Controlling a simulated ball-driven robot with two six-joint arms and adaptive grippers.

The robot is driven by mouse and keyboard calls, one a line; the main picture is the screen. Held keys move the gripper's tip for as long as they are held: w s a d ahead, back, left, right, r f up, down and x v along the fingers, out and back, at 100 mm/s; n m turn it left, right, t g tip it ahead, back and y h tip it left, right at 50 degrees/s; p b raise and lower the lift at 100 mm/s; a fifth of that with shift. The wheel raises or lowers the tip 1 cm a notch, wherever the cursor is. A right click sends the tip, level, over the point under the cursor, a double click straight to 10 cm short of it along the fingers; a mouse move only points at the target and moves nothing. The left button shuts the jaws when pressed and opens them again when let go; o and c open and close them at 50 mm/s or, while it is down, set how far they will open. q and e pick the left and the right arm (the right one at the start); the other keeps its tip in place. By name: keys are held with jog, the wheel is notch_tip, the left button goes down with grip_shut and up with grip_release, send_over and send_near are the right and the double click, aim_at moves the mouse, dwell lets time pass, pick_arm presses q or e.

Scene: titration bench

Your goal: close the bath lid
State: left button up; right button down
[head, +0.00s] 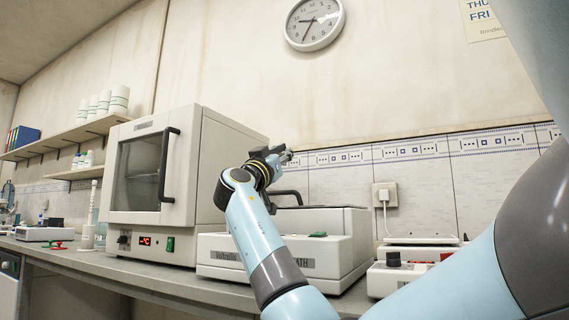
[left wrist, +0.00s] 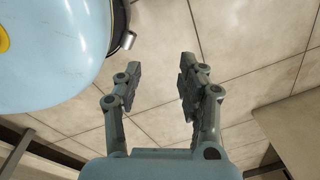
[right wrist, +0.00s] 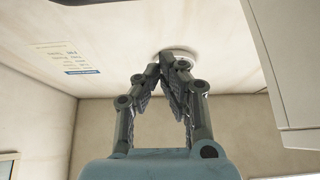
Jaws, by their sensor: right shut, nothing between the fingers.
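The bath (head: 333,256) is a low white box on the bench, right of the oven, with part of a "BATH" label on its front. My right arm crosses in front and hides part of both; I cannot tell how far the lid is open. My right gripper (head: 287,155) is above the handle, apart from it in the picture. In the right wrist view its fingers (right wrist: 163,63) meet, empty. My left gripper (left wrist: 160,68) is open and empty over floor tiles.
A white oven (head: 168,185) with a black door handle stands close left of the bath. A device with a flat top plate (head: 421,241) stands right of it, below a wall socket (head: 384,195). A pale block (right wrist: 300,65) fills the right wrist view's right edge.

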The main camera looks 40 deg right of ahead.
pick_arm(q)
jog(key=w+d+r+t+b, duration=0.1)
jog(key=w+r+b, duration=0.3)
jog(key=r, duration=0.5)
jog(key=shift+w+d+r, duration=0.35)
jog(key=shift+w+d, duration=0.55)
jog(key=shift+w, duration=0.45)
pick_arm(e)
jog(key=shift+s+a+f+h, duration=0.15)
jog(key=shift+a+f+h, duration=0.15)
jog(key=shift+f, duration=0.3)
jog(key=shift+s+a+f+h, duration=0.1)
jog(key=shift+a+f+h, duration=0.2)
jog(key=shift+f, duration=0.3)
jog(key=s+a, duration=0.4)
jog(key=a, duration=0.8)
jog(key=shift+s+f, duration=0.35)
jog(key=shift+s, duration=0.05)
